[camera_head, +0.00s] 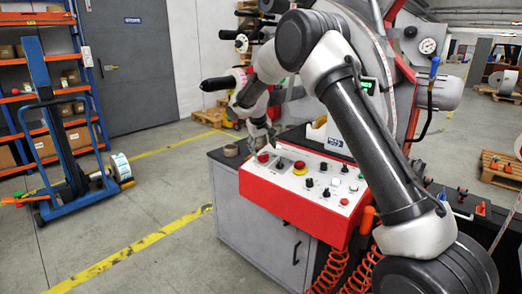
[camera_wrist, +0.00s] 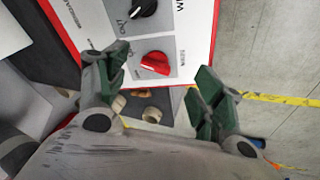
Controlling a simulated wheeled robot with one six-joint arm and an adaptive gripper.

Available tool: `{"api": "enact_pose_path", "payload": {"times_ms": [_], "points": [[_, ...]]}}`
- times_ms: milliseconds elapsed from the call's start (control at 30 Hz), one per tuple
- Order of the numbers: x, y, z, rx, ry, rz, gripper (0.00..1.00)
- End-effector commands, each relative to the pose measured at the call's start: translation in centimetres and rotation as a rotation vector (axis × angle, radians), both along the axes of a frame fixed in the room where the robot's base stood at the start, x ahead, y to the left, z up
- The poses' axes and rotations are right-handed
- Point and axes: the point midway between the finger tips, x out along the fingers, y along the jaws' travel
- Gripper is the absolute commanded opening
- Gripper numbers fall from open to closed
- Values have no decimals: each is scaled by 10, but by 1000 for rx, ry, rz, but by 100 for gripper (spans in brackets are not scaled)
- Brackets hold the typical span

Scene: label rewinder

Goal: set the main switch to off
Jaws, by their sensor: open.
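The red-and-white control panel (camera_head: 318,192) stands in the middle of the head view. A red rotary knob (camera_head: 263,157), which looks like the main switch, sits at its left end. The knob also shows in the wrist view (camera_wrist: 154,64), on a grey plate with small lettering that I cannot read surely. My gripper (camera_head: 262,138) is just above that end of the panel, pointing down. In the wrist view its fingers (camera_wrist: 166,72) are spread wide, with the red knob between and beyond them. They look empty and apart from the knob.
A black knob (camera_wrist: 143,8) sits beside the red one. The panel also bears a red emergency button (camera_head: 300,167) and several smaller knobs. A brown roll (camera_head: 230,150) lies on the dark cabinet top. Orange coiled hoses (camera_head: 332,270) hang below the panel.

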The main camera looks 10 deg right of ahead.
Motion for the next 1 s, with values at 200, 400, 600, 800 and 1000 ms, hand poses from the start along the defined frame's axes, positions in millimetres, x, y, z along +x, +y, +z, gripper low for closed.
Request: {"api": "enact_pose_path", "payload": {"times_ms": [200,400,600,800,1000], "points": [[17,5,8,39,-69,-55,68],[28,-1,-19,41,-67,-62,68],[41,-7,-47,41,-67,-61,68],[46,-9,-58,42,-69,-60,68],[46,-9,-59,42,-69,-60,68]]}}
